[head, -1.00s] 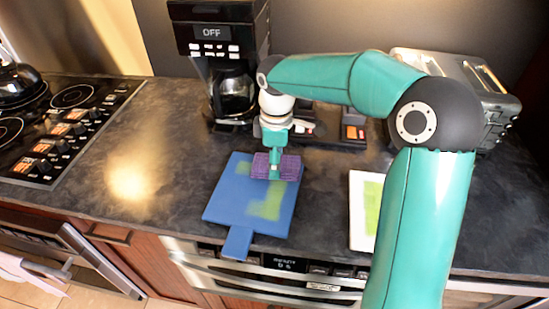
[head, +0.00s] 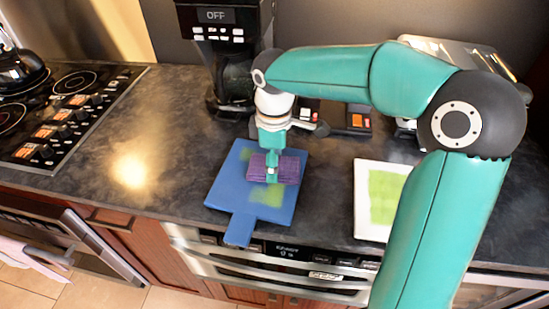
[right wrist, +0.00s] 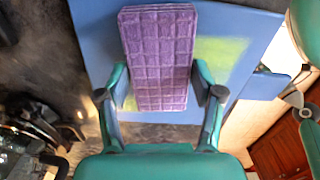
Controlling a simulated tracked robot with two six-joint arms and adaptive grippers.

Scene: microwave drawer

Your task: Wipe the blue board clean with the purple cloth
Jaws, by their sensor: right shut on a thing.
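The blue board (head: 225,190) lies flat on the dark counter, its handle towards the front edge. Green smears show on it: one in front of the cloth (head: 266,196) and a faint one near the far edge (head: 247,153). My right gripper (head: 272,172) is shut on the purple cloth (head: 290,170), a gridded pad, over the middle of the board. In the right wrist view the pad (right wrist: 158,60) sits between the two fingers, with green (right wrist: 220,60) beside it. The pad seems to lie on the board; its underside is hidden. My left gripper is out of view.
A white board with a green patch (head: 385,190) lies to the right, partly behind my arm. A coffee maker (head: 228,60) stands behind the blue board. A stove (head: 65,110) is at left. The counter left of the board is clear.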

